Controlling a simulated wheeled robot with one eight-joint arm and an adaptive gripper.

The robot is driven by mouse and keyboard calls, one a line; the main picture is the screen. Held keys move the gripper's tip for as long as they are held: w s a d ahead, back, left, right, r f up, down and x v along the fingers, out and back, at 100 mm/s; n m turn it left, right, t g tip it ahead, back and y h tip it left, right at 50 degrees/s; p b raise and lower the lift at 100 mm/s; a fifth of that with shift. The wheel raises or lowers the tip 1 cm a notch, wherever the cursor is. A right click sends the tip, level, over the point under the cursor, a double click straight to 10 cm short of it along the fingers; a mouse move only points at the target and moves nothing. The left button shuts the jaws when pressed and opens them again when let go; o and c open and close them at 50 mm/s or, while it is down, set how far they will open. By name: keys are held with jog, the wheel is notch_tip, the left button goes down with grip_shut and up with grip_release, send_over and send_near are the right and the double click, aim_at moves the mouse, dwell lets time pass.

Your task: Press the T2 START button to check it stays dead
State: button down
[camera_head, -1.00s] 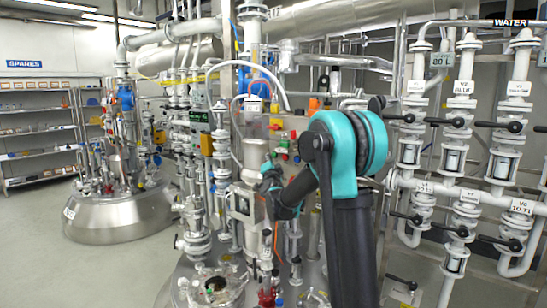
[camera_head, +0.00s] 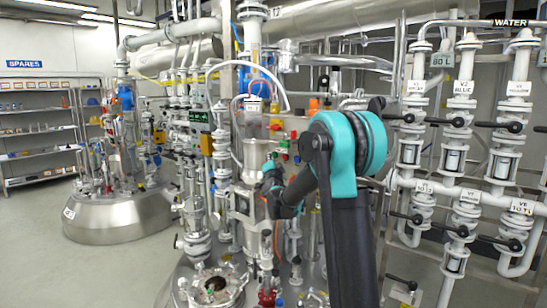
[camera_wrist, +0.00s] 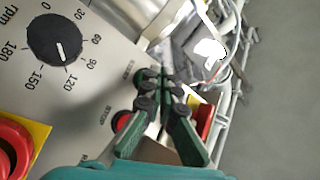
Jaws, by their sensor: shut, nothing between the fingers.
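The control panel of the T2 vessel (camera_wrist: 88,85) fills the left of the wrist view, tilted in the picture. My gripper (camera_wrist: 160,76) is shut, with nothing between its green fingers. Its fingertips are at the panel beside a small label that seems to read START (camera_wrist: 129,72). The START button itself is hidden behind the fingertips, so I cannot tell whether they touch it. The red STOP button (camera_wrist: 121,121) shows just left of the fingers. In the head view my gripper (camera_head: 272,166) is small, in front of the panel's lower part.
A black rpm dial (camera_wrist: 54,40) and a red emergency stop (camera_wrist: 12,150) on a yellow plate are on the panel. A red and yellow part (camera_wrist: 204,119) lies right of the fingers. Pipes and valves (camera_head: 459,125) crowd the right; open floor (camera_head: 40,235) lies left.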

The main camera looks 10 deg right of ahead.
jog(key=shift+w+d, duration=0.3)
dwell(0.5)
jog(key=shift+s+a, duration=0.1)
dwell(0.3)
jog(key=shift+s+a, duration=0.45)
jog(key=shift+s, duration=0.05)
jog(key=shift+a, duration=0.1)
jog(key=s+a, duration=0.3)
jog(key=shift+s+a, duration=0.2)
jog(key=shift+s, duration=0.05)
dwell(0.6)
